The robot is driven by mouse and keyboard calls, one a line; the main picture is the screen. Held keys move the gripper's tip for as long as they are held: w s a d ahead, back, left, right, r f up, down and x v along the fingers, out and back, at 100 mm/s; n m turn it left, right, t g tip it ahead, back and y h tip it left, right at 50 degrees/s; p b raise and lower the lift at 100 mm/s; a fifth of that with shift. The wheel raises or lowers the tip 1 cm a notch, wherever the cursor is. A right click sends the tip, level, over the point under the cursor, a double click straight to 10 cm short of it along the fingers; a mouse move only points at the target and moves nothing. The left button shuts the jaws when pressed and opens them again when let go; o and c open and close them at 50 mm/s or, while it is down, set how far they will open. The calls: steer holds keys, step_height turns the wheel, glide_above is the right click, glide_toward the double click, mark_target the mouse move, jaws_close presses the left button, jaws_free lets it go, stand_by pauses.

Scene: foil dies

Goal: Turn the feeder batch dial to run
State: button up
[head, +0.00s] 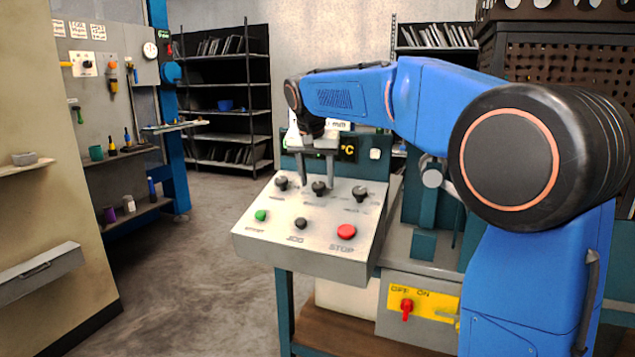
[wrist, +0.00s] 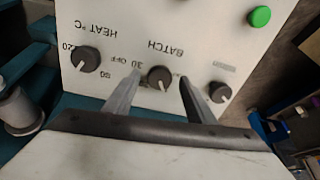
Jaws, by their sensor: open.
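The batch dial (wrist: 160,78) is a round black knob on the pale sloping panel, under the upside-down word BATCH in the wrist view. A small pale mark on it seems to point toward the bottom of that view. It is the middle knob (head: 319,188) of the panel's upper row in the head view. My gripper (wrist: 160,76) is open, with one grey finger on each side of the batch dial. I cannot tell whether the fingers touch it. In the head view my gripper (head: 317,179) hangs over the upper row. The run marking is not readable.
The heat dial (wrist: 86,58) and another knob (wrist: 219,92) flank the batch dial closely. Green (head: 261,215), black (head: 300,223) and red STOP (head: 346,232) buttons sit lower on the panel. A yellow switch plate (head: 424,304) with a red handle is below right.

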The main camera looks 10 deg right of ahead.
steer(key=shift+w+d+f, duration=0.1)
steer(key=shift+w+f, duration=0.15)
steer(key=shift+f, duration=0.4)
steer(key=shift+c, duration=0.6)
steer(key=c, duration=0.9)
steer(key=shift+n, duration=0.4)
steer(key=n, duration=0.5)
steer(key=shift+d+n+y, duration=0.1)
steer(key=shift+n+y, duration=0.2)
steer(key=n, duration=0.5)
steer(key=shift+g, duration=0.3)
steer(key=shift+n, duration=0.4)
